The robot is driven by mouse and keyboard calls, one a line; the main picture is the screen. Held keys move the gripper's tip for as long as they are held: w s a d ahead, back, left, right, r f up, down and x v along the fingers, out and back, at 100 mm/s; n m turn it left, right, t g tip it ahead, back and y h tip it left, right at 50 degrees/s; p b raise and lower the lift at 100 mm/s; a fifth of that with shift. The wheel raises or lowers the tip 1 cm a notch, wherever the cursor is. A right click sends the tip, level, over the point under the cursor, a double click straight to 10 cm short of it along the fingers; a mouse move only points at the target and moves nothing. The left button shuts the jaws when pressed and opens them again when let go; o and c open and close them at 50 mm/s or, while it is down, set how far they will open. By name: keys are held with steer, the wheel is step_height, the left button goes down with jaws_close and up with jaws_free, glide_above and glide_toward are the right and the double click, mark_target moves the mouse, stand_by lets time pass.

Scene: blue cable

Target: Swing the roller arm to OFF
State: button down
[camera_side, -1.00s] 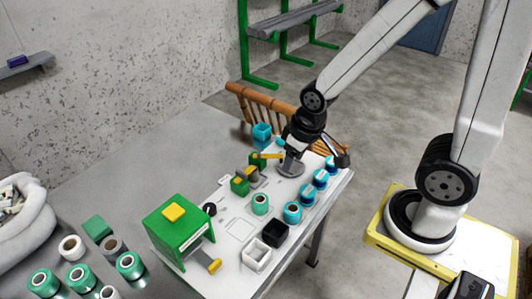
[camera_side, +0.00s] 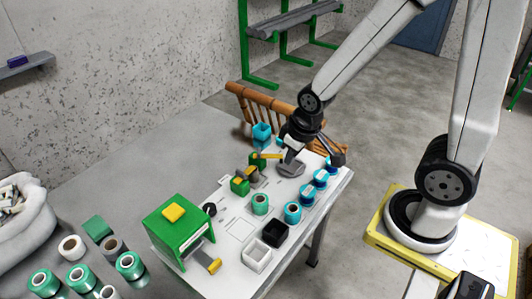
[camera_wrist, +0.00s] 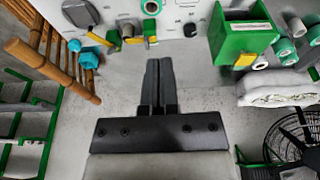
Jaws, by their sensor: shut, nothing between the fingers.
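A pair of small green blocks stands on the white work panel, the far block (camera_side: 257,160) and the near block (camera_side: 240,185), with a grey cylinder between them. A yellow bar (camera_side: 269,155), which looks like the roller arm, reaches right from the far block. It also seems to show in the wrist view (camera_wrist: 114,42). My gripper (camera_side: 288,157) is by the bar's right end, above the grey disc (camera_side: 291,170). Whether it touches the bar is unclear. In the wrist view my gripper's fingers (camera_wrist: 152,62) are together and empty. OFF lettering is too small to read.
A green box with a yellow top (camera_side: 180,230) stands at the panel's front left. A wooden chair (camera_side: 255,105) stands behind.

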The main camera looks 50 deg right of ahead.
steer(key=w+d+f+n+t+h, duration=0.1)
steer(key=w+d+f+n+t, duration=0.1)
steer(key=w+d+f, duration=0.2)
steer(key=w+d+f+n+t, duration=0.2)
steer(key=w+d+f, duration=0.3)
steer(key=d+f, duration=0.5)
steer(key=shift+f+n+h, duration=0.4)
steer(key=shift+f+n, duration=0.4)
steer(key=shift+f, duration=0.5)
steer(key=shift+f, duration=0.15)
steer(key=x, duration=0.9)
steer(key=shift+w+f, duration=0.3)
steer(key=shift+w+d, duration=0.65)
steer(key=shift+d, duration=0.3)
steer(key=shift+w+d, duration=0.55)
steer(key=shift+d, duration=0.15)
